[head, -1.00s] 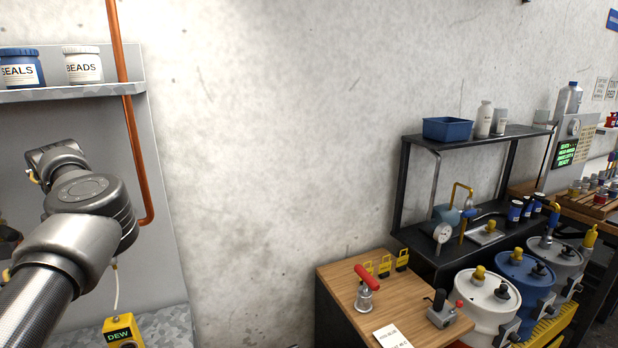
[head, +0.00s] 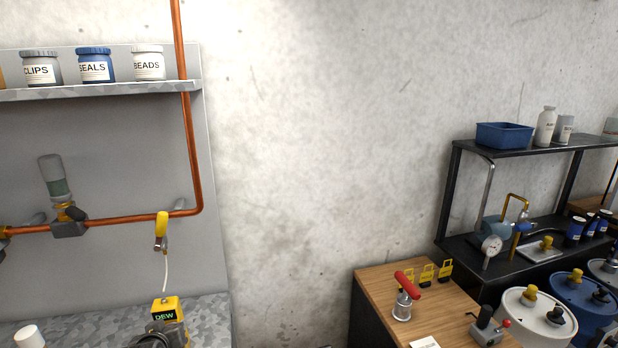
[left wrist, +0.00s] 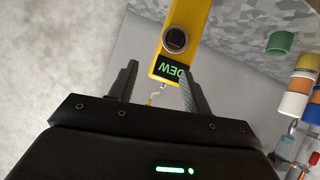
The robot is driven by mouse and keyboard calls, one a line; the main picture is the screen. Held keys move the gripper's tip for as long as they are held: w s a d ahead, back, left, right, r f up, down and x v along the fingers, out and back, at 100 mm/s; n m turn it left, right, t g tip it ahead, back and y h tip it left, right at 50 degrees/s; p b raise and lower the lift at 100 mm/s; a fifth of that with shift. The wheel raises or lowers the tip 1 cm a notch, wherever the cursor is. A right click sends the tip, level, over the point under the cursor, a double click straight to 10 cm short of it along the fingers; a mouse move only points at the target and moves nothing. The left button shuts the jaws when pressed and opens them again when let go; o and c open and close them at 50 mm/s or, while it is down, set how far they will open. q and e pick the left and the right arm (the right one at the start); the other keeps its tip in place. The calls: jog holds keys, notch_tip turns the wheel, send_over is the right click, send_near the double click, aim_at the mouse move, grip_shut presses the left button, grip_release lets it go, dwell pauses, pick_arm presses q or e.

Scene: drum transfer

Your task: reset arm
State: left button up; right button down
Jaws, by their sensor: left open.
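My left gripper (left wrist: 155,85) is open in the left wrist view, its two dark fingers spread apart. The yellow DEW meter (left wrist: 183,35) shows beyond and between the fingertips; I cannot tell from this view whether they touch it. In the head view the DEW meter (head: 166,309) stands on the speckled bench, with a white line running up to a yellow-handled valve (head: 161,228). A dark, rounded part of my left arm (head: 152,340) shows at the bottom edge, in front of the meter. My right gripper is in neither view.
A copper pipe (head: 190,140) runs down the panel beside the shelf (head: 110,92) of labelled jars. A wooden-topped cabinet (head: 440,307) with a red-handled tool (head: 404,297) stands right. Drums (head: 537,315) and a black rack (head: 510,150) are beyond it. Bare wall lies between.

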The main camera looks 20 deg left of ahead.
pick_arm(q)
jog(key=s+d+f+m+g+h, duration=0.3)
jog(key=s+d+f+m, duration=0.25)
jog(key=s+d, duration=0.7)
jog(key=s+d+f+m+g+h, duration=0.35)
jog(key=s+d+f, duration=0.25)
jog(key=s+d, duration=0.6)
notch_tip(320, 180, down, 24)
jog(key=s+g, duration=0.1)
jog(key=s, duration=0.1)
jog(key=s+a+f, duration=0.2)
jog(key=s+f, duration=0.6)
jog(key=f, duration=0.1)
jog(key=s+a+f+m+g, duration=0.1)
jog(key=s+a+f, duration=0.1)
jog(key=s+f, duration=0.6)
jog(key=shift+s+f+y, duration=0.35)
jog(key=shift+s, duration=0.05)
jog(key=shift+s+g, duration=0.1)
jog(key=shift+g, duration=0.15)
